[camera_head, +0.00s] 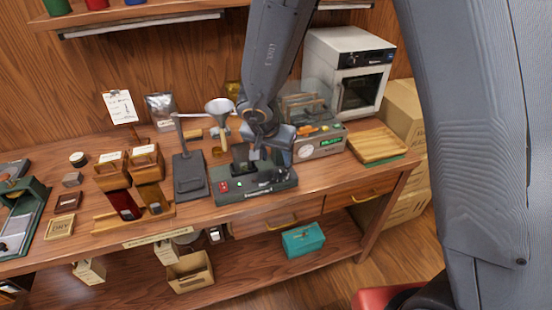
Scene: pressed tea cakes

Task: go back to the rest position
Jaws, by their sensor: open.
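My gripper (258,154) hangs from my grey arm over the dark green press-like device (256,188) on the wooden workbench. Its fingers point down near that device's black upright part and look apart. I see nothing held between them. Whether the fingers touch the device cannot be told from this view. My wrist hides part of the bench behind it.
A white oven-like machine (347,75) stands at the back right, with a wooden tray (376,145) in front. Wooden dispensers (146,162) stand further left. A shelf (130,14) overhangs the bench.

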